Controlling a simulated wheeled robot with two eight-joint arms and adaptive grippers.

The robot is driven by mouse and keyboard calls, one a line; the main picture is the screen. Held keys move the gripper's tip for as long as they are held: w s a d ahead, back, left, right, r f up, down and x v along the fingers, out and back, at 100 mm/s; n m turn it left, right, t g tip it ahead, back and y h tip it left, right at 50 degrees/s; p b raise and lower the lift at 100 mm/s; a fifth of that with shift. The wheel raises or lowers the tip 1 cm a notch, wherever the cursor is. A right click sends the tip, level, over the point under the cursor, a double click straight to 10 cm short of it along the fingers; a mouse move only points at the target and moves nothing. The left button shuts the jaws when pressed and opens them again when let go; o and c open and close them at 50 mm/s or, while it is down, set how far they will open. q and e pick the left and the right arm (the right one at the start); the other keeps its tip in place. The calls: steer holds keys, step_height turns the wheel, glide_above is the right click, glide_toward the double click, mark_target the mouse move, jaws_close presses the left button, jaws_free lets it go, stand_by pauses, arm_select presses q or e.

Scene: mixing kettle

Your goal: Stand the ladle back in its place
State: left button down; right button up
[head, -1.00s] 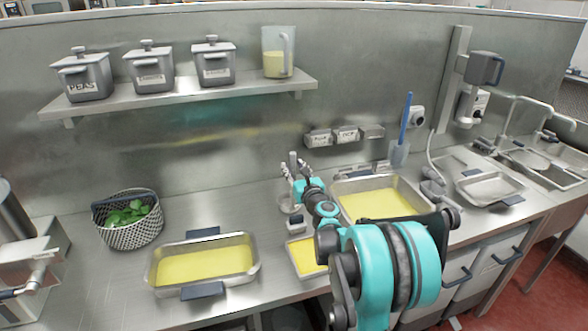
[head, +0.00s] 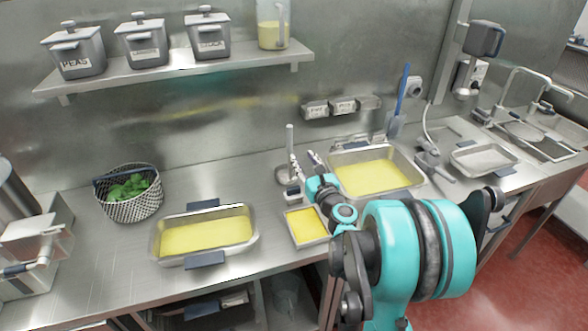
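The ladle (head: 290,140) appears as a thin grey upright handle behind the middle of the counter. Its lower end seems to stand in a small clear holder (head: 284,172), partly hidden by my gripper, so I cannot see its bowl. My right gripper (head: 304,162) is just to the right of the handle, low over the counter. Its two fingers are spread, with nothing visible between them. The handle looks outside the fingers; whether one touches it, I cannot tell. My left gripper is not in view.
A pan of yellow liquid (head: 160,253) lies to the left, a small yellow tray (head: 324,236) near my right arm, and a larger yellow pan (head: 332,177) behind it. A basket of greens (head: 130,208) is far left. A blue-handled spatula (head: 402,92) stands at right.

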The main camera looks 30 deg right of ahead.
steer(key=s+a+f+n+g+y, duration=0.1)
steer(key=s+a+n+g+y, duration=0.15)
steer(key=a+n, duration=0.8)
steer(key=s+a+n+g+y, duration=0.2)
steer(key=s+a+n+y, duration=0.15)
steer(key=a+n, duration=0.65)
steer(key=s+a+f+n+g+h, duration=0.1)
steer(key=s+a+f+n+g, duration=0.1)
steer(key=s+n, duration=0.7)
steer(key=s+a+f+n+g+h, duration=0.1)
steer(key=s+a+f+n+g, duration=0.1)
steer(key=s+f+n+g, duration=0.2)
steer(key=s+f+n, duration=0.2)
steer(key=s+n, duration=0.2)
steer(key=n, duration=0.1)
steer(key=shift+s+a, duration=0.2)
steer(key=shift+s, duration=0.2)
